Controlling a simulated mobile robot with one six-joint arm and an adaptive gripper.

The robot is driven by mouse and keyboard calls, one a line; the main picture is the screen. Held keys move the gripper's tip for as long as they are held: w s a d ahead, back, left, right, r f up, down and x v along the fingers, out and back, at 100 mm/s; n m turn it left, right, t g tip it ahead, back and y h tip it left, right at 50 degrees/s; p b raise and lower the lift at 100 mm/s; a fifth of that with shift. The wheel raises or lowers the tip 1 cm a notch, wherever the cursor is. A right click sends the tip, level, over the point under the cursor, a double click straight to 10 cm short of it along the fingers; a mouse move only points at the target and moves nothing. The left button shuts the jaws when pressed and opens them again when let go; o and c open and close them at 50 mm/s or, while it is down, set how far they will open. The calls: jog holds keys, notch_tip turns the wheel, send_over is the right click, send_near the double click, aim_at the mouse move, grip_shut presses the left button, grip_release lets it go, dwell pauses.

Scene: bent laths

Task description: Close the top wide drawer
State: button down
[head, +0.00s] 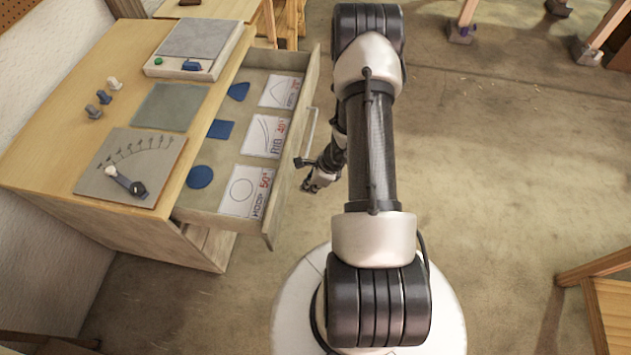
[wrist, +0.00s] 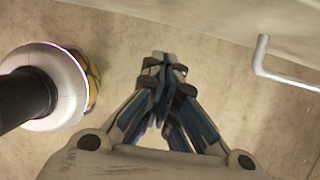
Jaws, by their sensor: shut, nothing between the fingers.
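The top wide drawer (head: 283,167) of the wooden cabinet stands pulled out to the right in the head view. Inside it lie several blue shapes (head: 221,129) and white printed cards (head: 264,137). Its metal bar handle (head: 309,134) is on the outer front face; the handle also shows at the upper right of the wrist view (wrist: 284,76). My gripper (head: 313,186) is just outside the drawer front, near the handle's lower end. In the wrist view my gripper (wrist: 165,62) is shut and empty, below the pale drawer front (wrist: 220,20). I cannot tell whether it touches the front.
On the cabinet top (head: 62,130) are a grey-topped box (head: 196,45), a green-grey mat (head: 170,107), a dial board (head: 130,168) and small pegs (head: 104,97). Wooden furniture (head: 610,300) stands at the lower right. The floor to the right of my arm is mostly clear.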

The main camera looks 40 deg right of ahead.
jog(key=shift+w+a+f, duration=0.1)
jog(key=shift+w+a, duration=0.55)
jog(key=shift+w, duration=0.2)
jog(key=shift+w+a+f, duration=0.1)
jog(key=shift+w+a, duration=0.5)
jog(key=shift+w, duration=0.25)
jog(key=shift+a, duration=0.1)
